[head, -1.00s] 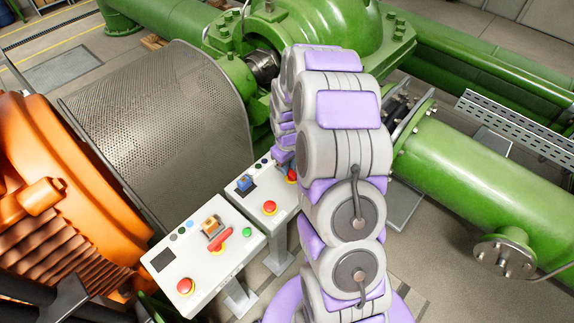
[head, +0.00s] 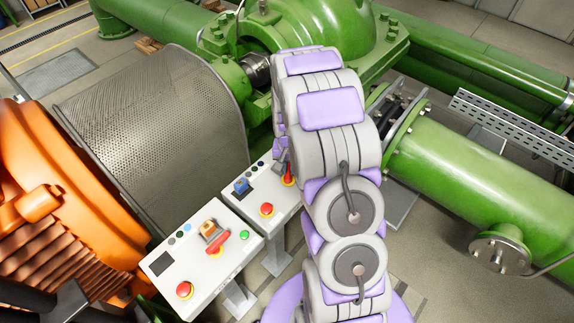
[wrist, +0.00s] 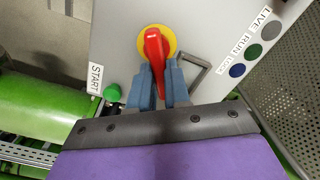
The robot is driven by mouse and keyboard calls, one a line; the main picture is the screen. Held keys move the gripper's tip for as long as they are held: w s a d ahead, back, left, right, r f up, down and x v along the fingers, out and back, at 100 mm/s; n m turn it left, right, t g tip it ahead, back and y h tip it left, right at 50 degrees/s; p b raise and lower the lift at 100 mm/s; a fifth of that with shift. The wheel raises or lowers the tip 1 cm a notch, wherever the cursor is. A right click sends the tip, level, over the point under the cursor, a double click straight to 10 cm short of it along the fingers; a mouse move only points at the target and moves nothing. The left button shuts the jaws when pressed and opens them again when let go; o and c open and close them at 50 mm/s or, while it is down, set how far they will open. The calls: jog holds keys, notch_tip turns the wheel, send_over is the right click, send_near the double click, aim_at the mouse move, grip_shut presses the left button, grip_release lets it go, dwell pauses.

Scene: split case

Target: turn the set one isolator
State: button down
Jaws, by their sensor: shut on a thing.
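A red isolator handle (wrist: 154,50) on a yellow disc (wrist: 168,38) sits on a grey panel in the wrist view, its length running up and down the picture. My gripper (wrist: 160,74) is shut on its lower part, one blue-grey finger on each side. In the head view the handle (head: 288,174) shows on the farther panel (head: 252,202), partly behind my arm; the fingers are mostly hidden there. A "START" label (wrist: 95,80) and green button (wrist: 112,92) lie left of the handle. The set number is not readable.
A nearer panel (head: 205,280) has another red handle (head: 218,243) on yellow and a red button (head: 184,290). A grey bent bar (wrist: 198,72) is close right of my fingers. A mesh guard (head: 160,125) stands behind the panels.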

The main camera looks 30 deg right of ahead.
jog(key=m, duration=0.2)
jog(key=m+p, duration=0.1)
jog(key=m, duration=0.3)
jog(key=shift+s+d, duration=0.35)
jog(key=shift+s, duration=0.05)
jog(key=shift+m, duration=0.4)
jog(key=c, duration=1.1)
grip_release()
notch_tip(320, 180, up, 17)
jog(key=shift+r+p, duration=0.2)
jog(key=shift+p, duration=0.35)
